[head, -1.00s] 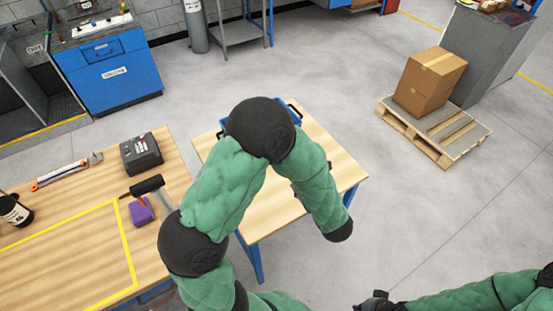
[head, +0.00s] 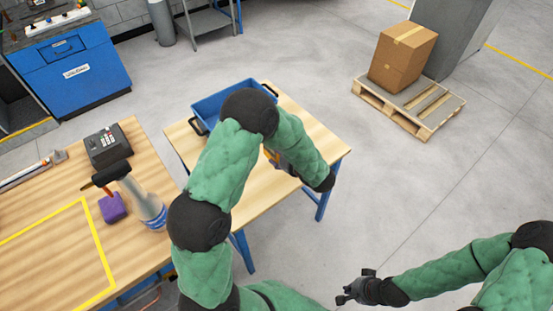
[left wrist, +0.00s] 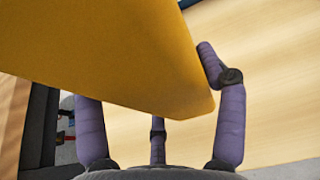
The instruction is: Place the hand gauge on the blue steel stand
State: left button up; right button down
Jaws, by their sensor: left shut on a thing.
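A flat yellow piece, taken as the hand gauge (left wrist: 110,50), fills the upper left of the left wrist view. My left gripper (left wrist: 150,85) is shut on it, with purple fingers on both sides. In the head view only a small yellow bit of it (head: 270,156) shows beside my left forearm, which hides the gripper. It is over the small table with a wooden top and blue steel legs (head: 250,200), which looks like the blue stand. I cannot tell whether the gauge touches the top. My right gripper (head: 355,287) is empty, fingers apart, over the floor at the lower right.
A blue tray with black handles (head: 210,106) sits at the back of the small table. A carton (head: 403,55) stands on a pallet (head: 415,108).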

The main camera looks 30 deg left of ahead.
pick_arm(q)
jog(key=shift+w+a+f+b, duration=0.15)
jog(key=shift+w+f+b, duration=0.05)
jog(key=shift+w+f, duration=0.25)
jog(key=shift+w+a+f+b, duration=0.15)
jog(key=shift+w+f, duration=0.15)
jog(key=shift+f, duration=0.2)
notch_tip(320, 180, down, 3)
jog(key=shift+w+f+b, duration=0.15)
jog(key=shift+b, duration=0.8)
jog(key=o, duration=1.2)
jog(key=shift+f, duration=0.1)
jog(key=o, duration=0.4)
jog(key=shift+o, duration=0.2)
